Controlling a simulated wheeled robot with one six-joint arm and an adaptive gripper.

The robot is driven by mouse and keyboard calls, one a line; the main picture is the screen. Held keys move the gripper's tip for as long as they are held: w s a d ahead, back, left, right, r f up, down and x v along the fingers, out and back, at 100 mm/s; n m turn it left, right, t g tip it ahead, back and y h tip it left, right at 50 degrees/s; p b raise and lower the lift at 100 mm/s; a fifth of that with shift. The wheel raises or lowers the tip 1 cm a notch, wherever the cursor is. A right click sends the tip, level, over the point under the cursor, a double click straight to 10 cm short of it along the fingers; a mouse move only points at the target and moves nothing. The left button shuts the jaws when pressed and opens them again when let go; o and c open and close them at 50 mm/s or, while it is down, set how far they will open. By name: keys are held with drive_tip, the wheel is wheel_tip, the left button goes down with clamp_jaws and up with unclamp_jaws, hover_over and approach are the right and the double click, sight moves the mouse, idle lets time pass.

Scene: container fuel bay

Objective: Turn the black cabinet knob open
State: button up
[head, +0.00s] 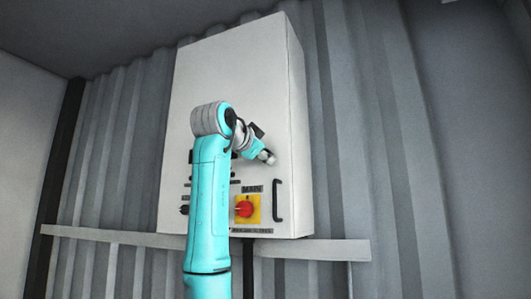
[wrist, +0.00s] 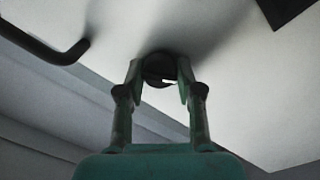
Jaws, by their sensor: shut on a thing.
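The black cabinet knob (wrist: 159,66) is round and sits on the white cabinet door (wrist: 235,95), near the door's edge, in the wrist view. My gripper (wrist: 160,80) has one finger on each side of the knob and is shut on it. The fingers hide the knob's sides, and I cannot tell how far it is turned. In the head view, my gripper (head: 266,157) is small at the right part of the white cabinet (head: 238,70), above the handle. The knob cannot be made out there.
A black bar handle (head: 278,200) stands out from the cabinet's lower right; it also shows in the wrist view (wrist: 60,52). A red rotary switch (head: 244,209) on a yellow plate is left of it. A rail (head: 325,249) crosses the corrugated wall below.

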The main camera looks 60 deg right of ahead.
drive_tip(key=m, duration=0.5)
drive_tip(key=shift+s+r+m, duration=0.15)
drive_tip(key=shift+r+m, duration=0.05)
drive_tip(key=shift+m, duration=0.1)
drive_tip(key=shift+t, duration=0.3)
drive_tip(key=o, duration=1.2)
drive_tip(key=shift+c, duration=0.2)
drive_tip(key=s+a, duration=0.1)
drive_tip(key=a, duration=1.1)
drive_tip(key=shift+r, duration=0.3)
